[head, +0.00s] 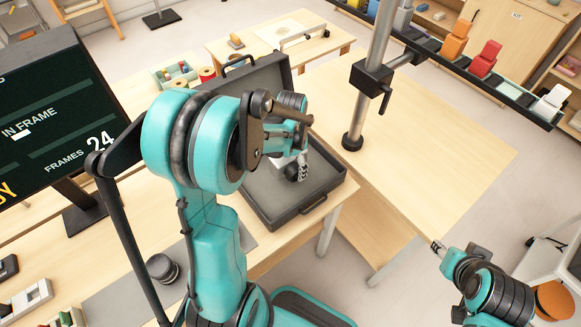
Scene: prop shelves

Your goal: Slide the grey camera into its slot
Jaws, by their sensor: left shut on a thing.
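My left gripper (295,168) is low inside an open dark case (262,205). It is shut on a small pale grey thing, which looks like the grey camera (284,160); my own arm and fingers hide most of it. I cannot tell whether the camera touches the case floor, and no slot shows clearly there. My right gripper (438,246) is at the lower right, away from the case; its fingers are too small to judge.
A raised black rail (510,92) at the upper right holds orange (455,40), red (486,58) and white (551,103) camera-like props. A metal post (378,45) stands right of the case. A dark screen (50,115) stands left. The right tabletop (440,140) is mostly clear.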

